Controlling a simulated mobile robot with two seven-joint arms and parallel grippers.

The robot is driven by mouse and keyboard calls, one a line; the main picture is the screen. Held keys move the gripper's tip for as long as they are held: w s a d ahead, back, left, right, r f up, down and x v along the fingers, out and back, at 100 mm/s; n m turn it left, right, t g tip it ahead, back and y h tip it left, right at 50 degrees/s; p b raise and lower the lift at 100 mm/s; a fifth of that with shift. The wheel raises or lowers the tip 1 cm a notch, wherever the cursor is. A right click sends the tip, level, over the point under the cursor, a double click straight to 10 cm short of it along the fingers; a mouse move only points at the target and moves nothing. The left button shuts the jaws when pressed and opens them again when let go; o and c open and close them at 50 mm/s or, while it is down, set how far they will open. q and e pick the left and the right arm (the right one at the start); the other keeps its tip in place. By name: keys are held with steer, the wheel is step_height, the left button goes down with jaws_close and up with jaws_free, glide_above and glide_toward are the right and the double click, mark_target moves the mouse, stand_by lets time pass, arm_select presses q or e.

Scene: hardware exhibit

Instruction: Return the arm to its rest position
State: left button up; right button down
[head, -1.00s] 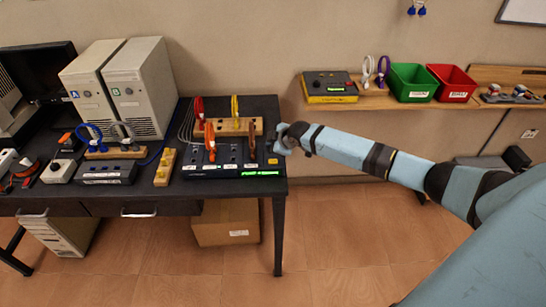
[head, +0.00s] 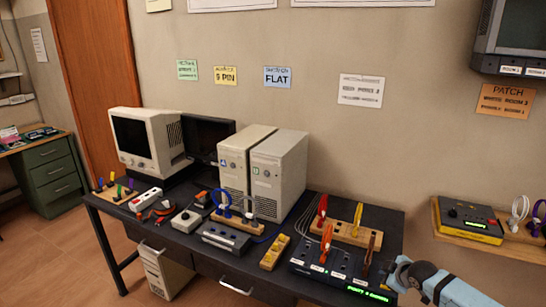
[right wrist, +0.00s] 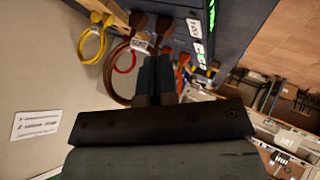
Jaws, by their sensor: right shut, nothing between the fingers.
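My right arm (head: 446,285) comes in from the lower right in the head view. My right gripper (head: 397,272) is beside the right end of the black table, near the panel with the green display (head: 368,292). In the right wrist view the right gripper (right wrist: 155,62) is shut, with its fingers together and nothing held. Beyond its fingers are a yellow cable (right wrist: 92,47), a red cable (right wrist: 122,56) and the dark panel (right wrist: 190,28). My left gripper is not in the head view.
The black table (head: 225,262) carries two beige computer towers (head: 278,174), a monitor (head: 147,141) and several cable racks. A wall shelf (head: 470,236) with a yellow-black box (head: 468,219) is at the right. A green drawer cabinet (head: 53,178) stands at far left. Floor is clear at left.

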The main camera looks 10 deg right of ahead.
steer(key=s+a+f+m+y, duration=0.1)
steer(key=s+a+f, duration=0.2)
steer(key=s+a, duration=0.3)
steer(key=s+a+f+y, duration=0.1)
steer(key=s+a+f, duration=0.35)
steer(key=a, duration=0.25)
steer(key=s+a+r+m+t+p, duration=0.1)
steer(key=s+a+m, duration=0.2)
steer(key=s, duration=1)
steer(key=s+a+r+m+t+p, duration=0.1)
steer(key=s+a+m, duration=0.3)
steer(key=s, duration=0.9)
steer(key=shift+a+r+h, duration=0.15)
steer(key=shift+a+h, duration=0.25)
steer(key=shift+a, duration=0.25)
